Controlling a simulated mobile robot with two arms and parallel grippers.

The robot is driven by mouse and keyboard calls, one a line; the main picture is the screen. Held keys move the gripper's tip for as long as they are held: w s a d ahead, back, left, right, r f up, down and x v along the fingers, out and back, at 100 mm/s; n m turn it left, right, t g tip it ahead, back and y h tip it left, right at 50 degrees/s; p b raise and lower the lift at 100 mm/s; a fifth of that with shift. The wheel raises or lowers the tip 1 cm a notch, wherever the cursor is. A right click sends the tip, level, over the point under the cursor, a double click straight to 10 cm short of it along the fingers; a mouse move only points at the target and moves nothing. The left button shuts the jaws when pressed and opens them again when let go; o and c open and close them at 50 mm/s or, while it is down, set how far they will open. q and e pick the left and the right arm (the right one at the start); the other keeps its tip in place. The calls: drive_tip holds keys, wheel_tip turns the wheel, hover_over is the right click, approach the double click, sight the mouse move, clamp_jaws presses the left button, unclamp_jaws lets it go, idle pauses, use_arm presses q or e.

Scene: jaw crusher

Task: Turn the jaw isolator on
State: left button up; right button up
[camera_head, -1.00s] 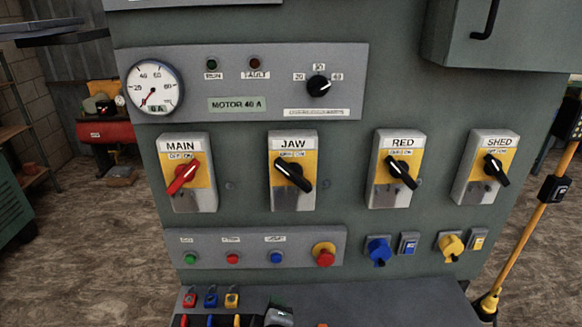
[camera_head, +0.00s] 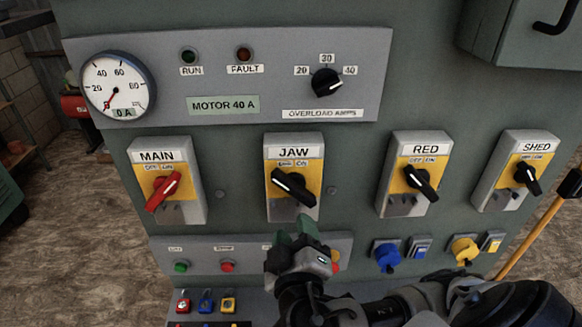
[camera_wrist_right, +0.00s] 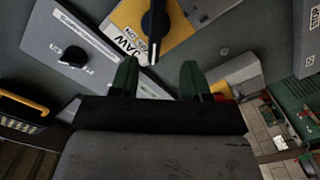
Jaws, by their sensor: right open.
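The jaw isolator (camera_head: 294,177) is a grey box with a yellow plate, labelled JAW, on the green panel. Its black handle (camera_head: 293,187) slants from upper left to lower right, its white mark toward the upper left. The handle also shows in the right wrist view (camera_wrist_right: 154,25), beyond the fingertips. My right gripper (camera_head: 295,232) is just below the isolator in the head view, apart from the handle. In the right wrist view its two green fingers (camera_wrist_right: 158,75) are spread with nothing between them. My left gripper is not in view.
The MAIN isolator (camera_head: 165,183) with a red handle is to the left; RED (camera_head: 415,177) and SHED (camera_head: 520,172) are to the right. My right arm hides part of the button strip (camera_head: 205,255) below. The gauge (camera_head: 117,87) reads near zero.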

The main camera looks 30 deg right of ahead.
sight(293, 193)
drive_tip(key=w+d, duration=0.1)
drive_tip(key=w, duration=0.1)
drive_tip(key=w+d+r+p, duration=0.1)
drive_tip(key=w+d, duration=0.1)
drive_tip(key=shift+w+r, duration=0.1)
drive_tip(key=b, duration=0.1)
drive_tip(key=w+f+b, duration=0.1)
drive_tip(key=b, duration=0.1)
drive_tip(key=shift+d+f, duration=0.1)
drive_tip(key=shift+d, duration=0.1)
drive_tip(key=b, duration=0.3)
drive_tip(key=shift+w+d+h, duration=0.1)
drive_tip(key=shift+w+h, duration=0.2)
drive_tip(key=shift+w, duration=0.1)
drive_tip(key=b, duration=0.7)
drive_tip(key=shift+w+d, duration=0.25)
drive_tip(key=shift+d, duration=0.05)
drive_tip(key=shift+r+b, duration=0.2)
drive_tip(key=shift+b, duration=0.3)
drive_tip(key=shift+w+d+r+p, duration=0.25)
drive_tip(key=shift+w+d+p, duration=0.1)
drive_tip(key=shift+w+p, duration=0.25)
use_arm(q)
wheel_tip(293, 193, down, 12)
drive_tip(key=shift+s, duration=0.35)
use_arm(e)
drive_tip(key=shift+w+d+f, duration=0.1)
drive_tip(key=shift+w+d, duration=0.3)
drive_tip(key=shift+w, duration=0.15)
